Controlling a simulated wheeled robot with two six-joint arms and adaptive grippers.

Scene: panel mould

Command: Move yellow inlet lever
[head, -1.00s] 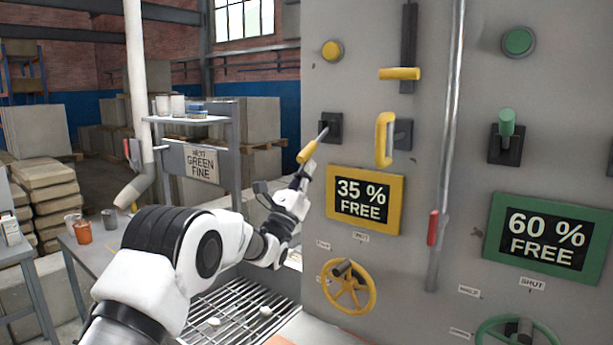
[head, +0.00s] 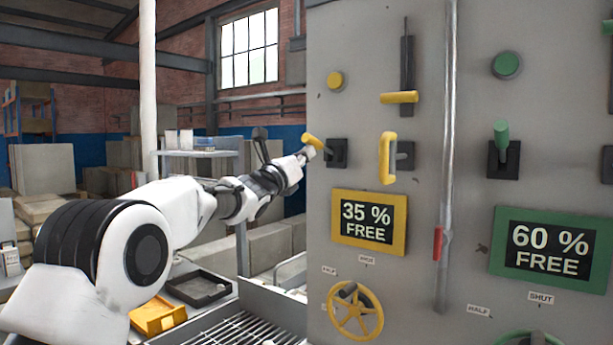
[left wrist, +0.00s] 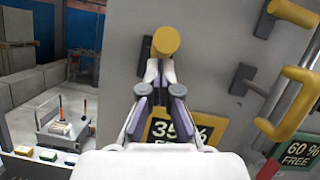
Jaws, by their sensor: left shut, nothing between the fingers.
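The yellow-gripped lever (head: 312,142) sticks out from a black plate (head: 337,153) at the left edge of the grey panel, above the yellow 35 % FREE sign (head: 369,222). Its grip points out to the left and slightly up. My left gripper (head: 306,153) is shut and empty, with its tips just below the grip. In the left wrist view, the round yellow end of the lever (left wrist: 165,41) is just beyond the closed fingertips (left wrist: 161,68). I cannot tell whether they touch. My right gripper is not in view.
On the panel are a yellow slide handle (head: 400,97), a yellow pull handle (head: 387,160), a yellow handwheel (head: 355,311) and a vertical pipe (head: 447,120). A green lever (head: 502,132) is farther right. A grating (head: 235,330) lies below my left arm.

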